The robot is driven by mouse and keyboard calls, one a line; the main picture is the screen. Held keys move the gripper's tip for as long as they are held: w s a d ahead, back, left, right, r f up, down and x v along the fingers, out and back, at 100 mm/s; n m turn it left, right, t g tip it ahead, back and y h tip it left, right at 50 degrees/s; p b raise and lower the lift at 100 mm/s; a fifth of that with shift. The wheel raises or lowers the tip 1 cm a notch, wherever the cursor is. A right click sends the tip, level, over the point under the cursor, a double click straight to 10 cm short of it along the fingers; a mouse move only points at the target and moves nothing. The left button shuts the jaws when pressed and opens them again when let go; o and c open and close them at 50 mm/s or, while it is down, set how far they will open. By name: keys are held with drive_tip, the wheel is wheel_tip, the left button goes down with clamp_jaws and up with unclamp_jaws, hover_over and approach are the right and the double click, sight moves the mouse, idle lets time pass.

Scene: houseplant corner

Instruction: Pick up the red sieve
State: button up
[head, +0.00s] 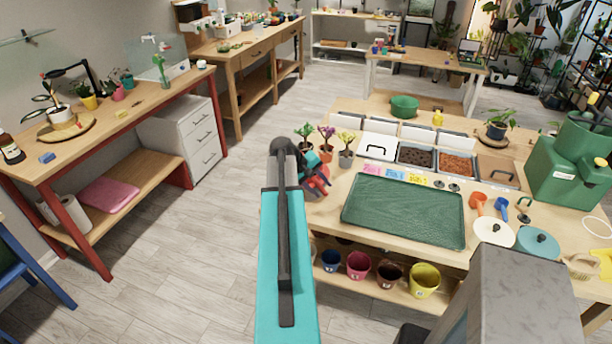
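A small red object (318,180), perhaps the red sieve, shows at the left edge of the potting table (333,208). It is partly hidden by dark and teal parts of my gripper (312,170). My arm reaches forward from the bottom of the view, and its end is right at the red object. I cannot tell whether the fingers touch or hold it, or whether they are open.
Small potted plants (346,150) stand just behind my gripper. A green tray (405,212) lies to its right. Scoops (478,204), lids (494,232) and a green machine (565,170) are further right. Coloured pots (358,265) stand on the shelf below.

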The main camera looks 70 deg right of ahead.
clamp_jaws()
drive_tip(key=shift+r, duration=0.15)
drive_tip(key=shift+r+b, duration=1.05)
drive_tip(key=shift+r, duration=0.55)
drive_tip(key=s+a+r+b, duration=0.1)
drive_tip(key=s+a+b, duration=0.6)
drive_tip(key=s+a, duration=0.2)
drive_tip(key=shift+a, duration=0.45)
drive_tip(key=b, duration=0.7)
drive_tip(key=shift+s+a, duration=0.25)
drive_tip(key=shift+s, duration=0.1)
drive_tip(key=a+b, duration=0.1)
drive_tip(key=b, duration=0.3)
drive_tip(key=shift+s+r, duration=0.1)
drive_tip(key=shift+s, duration=0.25)
